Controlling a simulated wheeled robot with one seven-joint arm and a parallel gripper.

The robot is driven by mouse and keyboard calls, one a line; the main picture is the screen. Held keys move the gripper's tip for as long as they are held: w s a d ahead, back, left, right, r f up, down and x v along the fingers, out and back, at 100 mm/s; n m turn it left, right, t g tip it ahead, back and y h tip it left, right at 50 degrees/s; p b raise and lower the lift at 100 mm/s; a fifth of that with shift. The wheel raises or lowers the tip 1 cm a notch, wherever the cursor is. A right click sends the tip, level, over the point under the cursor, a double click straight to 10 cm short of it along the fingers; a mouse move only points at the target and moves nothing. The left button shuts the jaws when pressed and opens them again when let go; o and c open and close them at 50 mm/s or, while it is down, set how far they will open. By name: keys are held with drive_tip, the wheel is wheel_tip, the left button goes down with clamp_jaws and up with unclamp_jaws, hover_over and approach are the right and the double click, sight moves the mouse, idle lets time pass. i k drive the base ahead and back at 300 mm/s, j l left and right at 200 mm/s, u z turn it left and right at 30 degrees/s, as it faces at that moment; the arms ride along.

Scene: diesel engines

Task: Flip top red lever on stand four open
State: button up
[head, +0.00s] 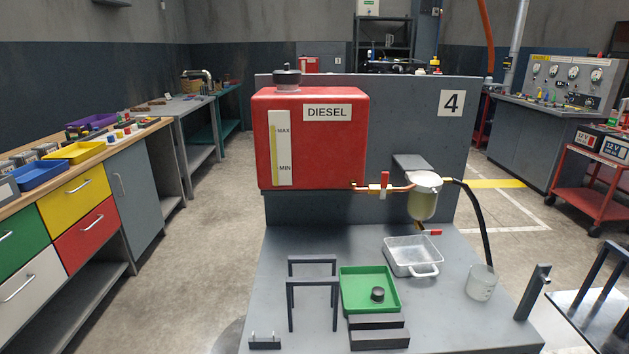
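Stand four (300,240) is a grey bench with a back panel marked 4 (451,103). A red diesel tank (330,140) is fixed to the panel. The top red lever (384,179) sits on a copper pipe (368,188) running from the tank's lower right to a filter with a clear bowl (423,204). This lever points up, across the pipe. A second red lever (432,233) lies roughly level below the filter. My gripper does not show in the head view.
On the bench stand a clear tray (413,257), a green tray (351,295) holding a dark cap (377,294), a beaker (481,283) and a dark frame (313,284). A black hose (485,220) hangs at the filter's right. Floor is free at left.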

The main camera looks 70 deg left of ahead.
sight(384, 176)
drive_tip(key=u, duration=1.85)
